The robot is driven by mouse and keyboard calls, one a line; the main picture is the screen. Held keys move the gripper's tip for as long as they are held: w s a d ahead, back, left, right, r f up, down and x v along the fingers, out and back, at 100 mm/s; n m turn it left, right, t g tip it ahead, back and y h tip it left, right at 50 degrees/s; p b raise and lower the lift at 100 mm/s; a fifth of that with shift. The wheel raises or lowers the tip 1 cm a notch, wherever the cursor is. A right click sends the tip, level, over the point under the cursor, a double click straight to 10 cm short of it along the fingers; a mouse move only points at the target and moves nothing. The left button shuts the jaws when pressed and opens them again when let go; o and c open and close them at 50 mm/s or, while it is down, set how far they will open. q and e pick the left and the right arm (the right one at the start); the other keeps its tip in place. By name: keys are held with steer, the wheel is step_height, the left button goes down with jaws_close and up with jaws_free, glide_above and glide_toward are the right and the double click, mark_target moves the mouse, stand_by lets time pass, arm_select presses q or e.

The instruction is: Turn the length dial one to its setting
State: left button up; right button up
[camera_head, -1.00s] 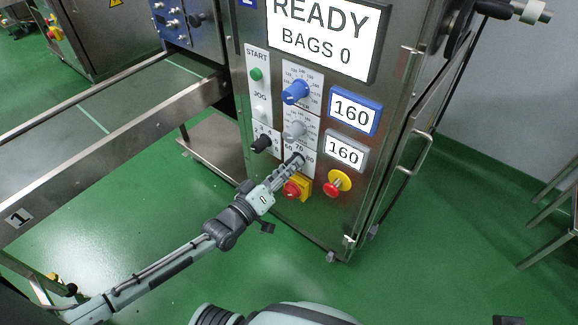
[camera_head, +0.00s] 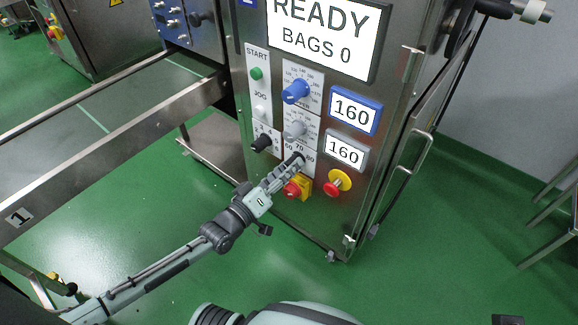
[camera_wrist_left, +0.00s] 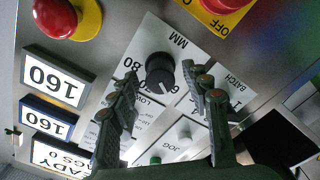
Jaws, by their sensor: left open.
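The length dial is a black round knob (camera_wrist_left: 160,72) with a pale pointer line, on a white plate marked 60, 80 and MM. It shows in the left wrist view; in the head view my gripper covers it, leaving the 60 70 80 scale (camera_head: 299,148) partly visible. My left gripper (camera_head: 297,160) is open in front of the panel. In the left wrist view its dark fingers (camera_wrist_left: 166,78) lie on either side of the knob. I cannot tell whether they touch it. My right gripper is out of view.
The red knob on a yellow plate (camera_head: 292,189) is just below my gripper, and the red emergency button (camera_head: 333,189) is to its right. A black batch knob (camera_head: 262,143), a grey knob (camera_head: 294,130) and a blue knob (camera_head: 295,91) sit nearby. Both displays read 160.

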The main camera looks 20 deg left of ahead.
arm_select(q)
steer(key=v, duration=1.1)
